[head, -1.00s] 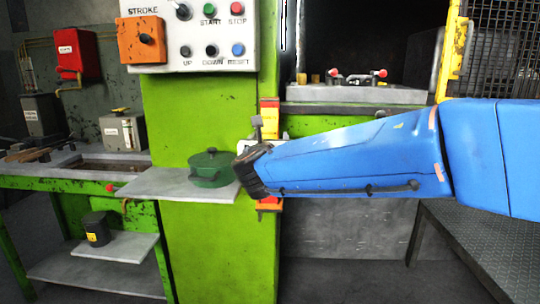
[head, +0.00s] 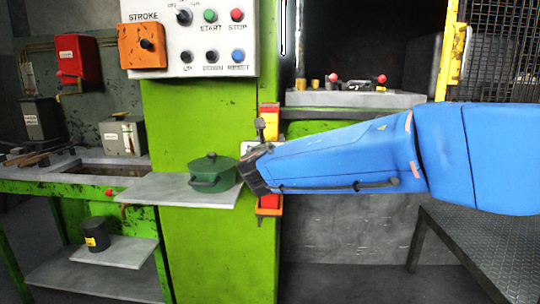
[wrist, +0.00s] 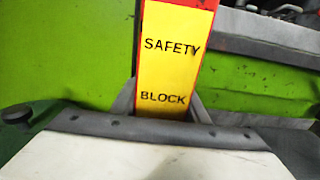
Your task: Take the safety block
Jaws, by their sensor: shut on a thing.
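The safety block (wrist: 170,60) is an upright bar with a yellow face, black lettering and red edges. In the wrist view my gripper (wrist: 165,110) has a finger on each side of its lower part and is shut on it. In the head view the top of the block (head: 269,116) shows above my blue arm, and its red lower end shows below. It stands against the right edge of the green press column (head: 210,255). My arm hides the block's middle and my fingertips in the head view. I cannot tell whether the block still sits in its holder.
A green lidded pot (head: 212,173) stands on a grey shelf (head: 165,188) just left of my gripper. A control panel (head: 190,40) hangs above. The press bed (head: 355,99) lies behind my arm, with a yellow guard frame (head: 447,50) at the right.

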